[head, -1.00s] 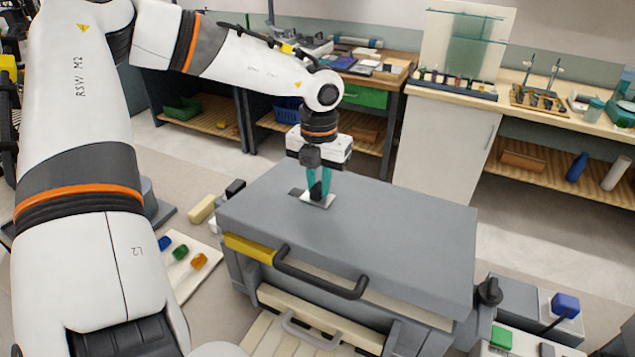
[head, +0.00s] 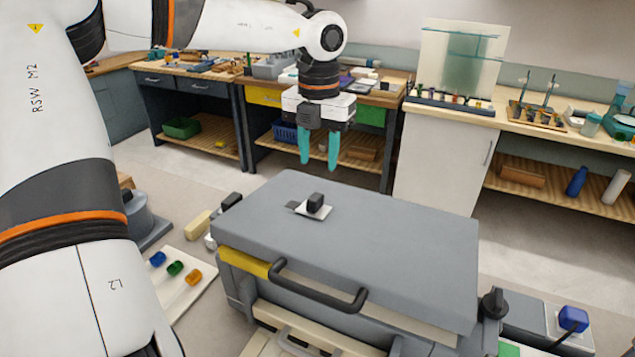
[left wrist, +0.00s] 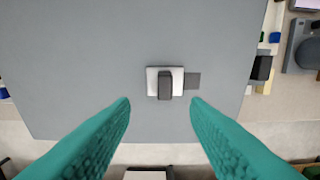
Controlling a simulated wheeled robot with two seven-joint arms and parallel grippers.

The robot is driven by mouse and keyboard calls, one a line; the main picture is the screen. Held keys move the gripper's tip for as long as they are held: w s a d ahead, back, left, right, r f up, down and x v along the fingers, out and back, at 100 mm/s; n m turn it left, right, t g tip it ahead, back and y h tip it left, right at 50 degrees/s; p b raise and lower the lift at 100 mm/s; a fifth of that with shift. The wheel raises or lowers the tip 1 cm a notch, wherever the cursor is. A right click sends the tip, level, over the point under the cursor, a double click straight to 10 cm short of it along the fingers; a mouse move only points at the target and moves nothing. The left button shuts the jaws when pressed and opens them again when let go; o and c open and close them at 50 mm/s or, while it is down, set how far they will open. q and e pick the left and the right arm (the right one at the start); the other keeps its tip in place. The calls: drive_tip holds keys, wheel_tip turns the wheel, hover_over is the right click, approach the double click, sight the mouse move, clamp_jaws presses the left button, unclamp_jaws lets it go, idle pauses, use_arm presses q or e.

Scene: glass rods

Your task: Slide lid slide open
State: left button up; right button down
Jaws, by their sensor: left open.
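A small slide lid, a white plate with a black knob (head: 315,203), lies on the flat grey top (head: 390,235) of a large box. A dark patch (head: 292,206) shows beside the plate, on its left in the head view. In the left wrist view the slide lid (left wrist: 152,80) is ahead between the fingertips, with the dark patch (left wrist: 193,81) on its right. My left gripper (head: 319,165) is open and empty, above and behind the slide lid, fingers pointing down and clear of the knob. My right gripper is not in view.
A black bar handle (head: 318,290) and a yellow strip (head: 243,256) are on the box's front. A black knob (head: 493,303) sticks out at its right. A panel with coloured buttons (head: 176,268) is at the left. Benches with shelves stand behind.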

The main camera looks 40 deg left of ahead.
use_arm(q)
drive_tip(key=shift+r, duration=1.5)
